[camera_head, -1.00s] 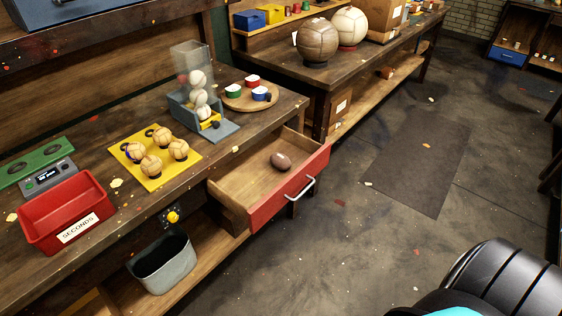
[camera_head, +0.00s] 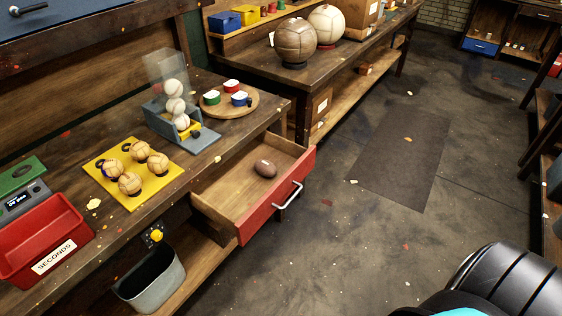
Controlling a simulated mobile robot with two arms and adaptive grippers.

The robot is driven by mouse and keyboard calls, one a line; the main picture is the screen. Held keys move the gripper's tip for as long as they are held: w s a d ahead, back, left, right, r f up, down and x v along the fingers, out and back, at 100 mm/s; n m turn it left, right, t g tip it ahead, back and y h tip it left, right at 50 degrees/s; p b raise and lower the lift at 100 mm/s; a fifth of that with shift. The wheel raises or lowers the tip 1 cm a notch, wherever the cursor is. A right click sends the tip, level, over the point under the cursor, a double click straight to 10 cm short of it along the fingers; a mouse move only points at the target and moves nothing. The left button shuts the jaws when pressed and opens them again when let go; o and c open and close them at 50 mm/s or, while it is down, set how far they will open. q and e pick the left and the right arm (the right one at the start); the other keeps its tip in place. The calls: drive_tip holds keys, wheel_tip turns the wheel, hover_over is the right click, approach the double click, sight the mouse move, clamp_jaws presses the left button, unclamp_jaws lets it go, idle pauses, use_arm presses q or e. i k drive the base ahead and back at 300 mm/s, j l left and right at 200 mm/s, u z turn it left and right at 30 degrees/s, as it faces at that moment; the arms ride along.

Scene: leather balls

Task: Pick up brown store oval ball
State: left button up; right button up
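A small brown oval ball (camera_head: 265,169) lies in the open wooden drawer (camera_head: 232,190) under the workbench. The drawer has a red front with a metal handle and is pulled out. Nothing touches the ball except the drawer floor. Neither of my grippers can be made out in the head view. A black ribbed part of my own body with a cyan patch shows at the lower right.
The workbench holds a red SECONDS bin (camera_head: 45,240), a yellow mat (camera_head: 133,175) with several small balls, a ball dispenser (camera_head: 175,112) and a round board (camera_head: 230,103) with cups. A grey bin (camera_head: 150,280) sits below. The floor (camera_head: 330,250) right of the drawer is clear.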

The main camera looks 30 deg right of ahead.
sight(266, 169)
drive_tip(key=i+z, duration=0.4)
drive_tip(key=i+j+z, duration=0.15)
drive_tip(key=z, duration=0.25)
drive_tip(key=i+j+z, duration=0.25)
drive_tip(key=z, duration=0.15)
drive_tip(key=k+j+u, duration=0.15)
drive_tip(key=k+j, duration=0.15)
drive_tip(key=k+j+u, duration=0.2)
drive_tip(key=j, duration=0.2)
drive_tip(key=k+j+u, duration=0.15)
drive_tip(key=j, duration=0.25)
drive_tip(key=k+j+u, duration=0.15)
drive_tip(key=k+j, duration=0.2)
